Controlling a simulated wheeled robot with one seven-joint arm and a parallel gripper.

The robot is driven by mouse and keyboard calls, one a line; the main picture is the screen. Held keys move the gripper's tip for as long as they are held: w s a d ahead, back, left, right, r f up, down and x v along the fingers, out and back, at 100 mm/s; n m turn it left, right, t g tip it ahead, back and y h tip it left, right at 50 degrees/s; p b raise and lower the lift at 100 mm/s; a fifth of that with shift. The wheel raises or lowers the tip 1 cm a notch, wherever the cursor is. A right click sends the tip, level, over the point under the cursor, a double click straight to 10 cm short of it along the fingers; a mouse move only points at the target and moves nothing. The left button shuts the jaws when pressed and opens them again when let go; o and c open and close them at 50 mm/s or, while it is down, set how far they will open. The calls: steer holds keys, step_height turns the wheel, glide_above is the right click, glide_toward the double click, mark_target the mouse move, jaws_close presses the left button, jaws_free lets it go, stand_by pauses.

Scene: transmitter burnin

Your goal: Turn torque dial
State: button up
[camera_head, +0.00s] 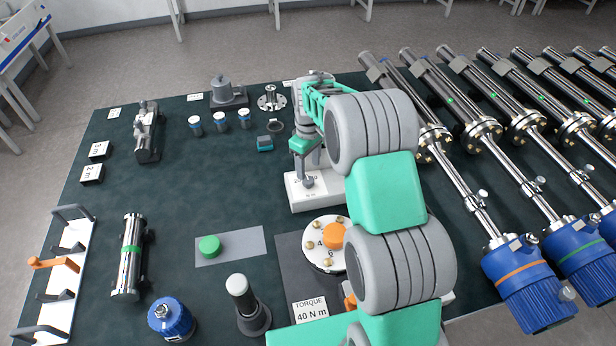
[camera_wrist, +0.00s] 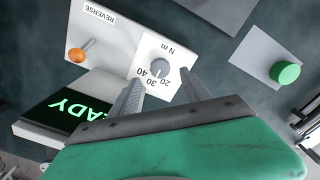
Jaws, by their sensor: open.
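The torque dial (camera_wrist: 160,68) is a small round grey knob on a white panel marked 20, 30, 40 and N m in the wrist view. My gripper (camera_wrist: 160,82) is open, with its two fingers on either side of the dial in that view. I cannot tell whether they touch it. In the head view my gripper (camera_head: 307,178) is over the white dial box (camera_head: 306,200), and the arm hides part of the box. A torque card (camera_head: 311,310) reads 40 N m. The dial's exact setting is not clear.
Beside the dial are an orange-tipped lever (camera_wrist: 78,55) marked REVERSE and a screen (camera_wrist: 75,108) showing green letters. A green button (camera_head: 210,246) sits on a grey plate. A round flange (camera_head: 318,246) lies nearby. Blue-ended transmitters (camera_head: 530,285) line the right side.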

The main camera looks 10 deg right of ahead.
mark_target(308, 180)
step_height(308, 180, down, 5)
steer(key=shift+f+p, duration=0.2)
steer(key=shift+p, duration=0.25)
jaws_close()
stand_by(0.3)
